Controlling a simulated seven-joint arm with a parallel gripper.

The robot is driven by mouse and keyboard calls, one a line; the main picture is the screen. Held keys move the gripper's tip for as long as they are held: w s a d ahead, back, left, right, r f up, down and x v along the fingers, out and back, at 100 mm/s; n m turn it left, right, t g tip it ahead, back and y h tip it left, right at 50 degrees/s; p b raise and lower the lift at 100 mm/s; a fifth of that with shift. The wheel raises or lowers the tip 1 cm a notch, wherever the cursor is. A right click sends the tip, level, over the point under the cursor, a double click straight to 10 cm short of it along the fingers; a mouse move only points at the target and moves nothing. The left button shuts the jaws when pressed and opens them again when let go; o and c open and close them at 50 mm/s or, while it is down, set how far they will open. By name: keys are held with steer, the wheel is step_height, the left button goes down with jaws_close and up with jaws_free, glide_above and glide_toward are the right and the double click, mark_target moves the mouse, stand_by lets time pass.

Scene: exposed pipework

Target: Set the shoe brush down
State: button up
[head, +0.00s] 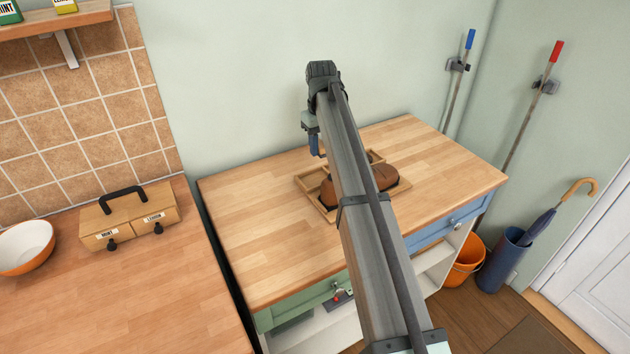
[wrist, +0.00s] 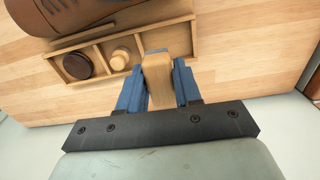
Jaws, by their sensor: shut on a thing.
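My gripper (wrist: 160,88) is shut on a light wooden piece, the shoe brush (wrist: 158,80), between its blue fingers. The brush's far end overlaps the near edge of the right compartment of a wooden tray (wrist: 94,40) in the wrist view; I cannot tell whether it touches. That compartment looks empty otherwise. A dark brown round thing (wrist: 77,66) lies in the left compartment and a pale wooden knob-like thing (wrist: 120,58) in the middle one. In the head view my gripper (head: 316,146) is at the back of the tray (head: 310,191), and my arm hides the brush.
A brown shoe (head: 342,189) shows on the tray, partly behind my arm; it also shows in the wrist view (wrist: 60,12). The wooden counter (head: 250,220) is clear around the tray. A wall (head: 250,80) stands close behind. A wooden box (head: 130,218) and bowl (head: 26,246) stand left.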

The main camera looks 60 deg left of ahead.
steer(key=shift+s+a, duration=0.3)
steer(key=shift+s, duration=0.1)
steer(key=shift+s+f, duration=0.15)
steer(key=shift+f, duration=4.9)
steer(key=shift+f, duration=0.15)
steer(key=o, duration=1.1)
step_height(320, 180, up, 12)
steer(key=shift+r, duration=0.2)
steer(key=shift+o, duration=0.4)
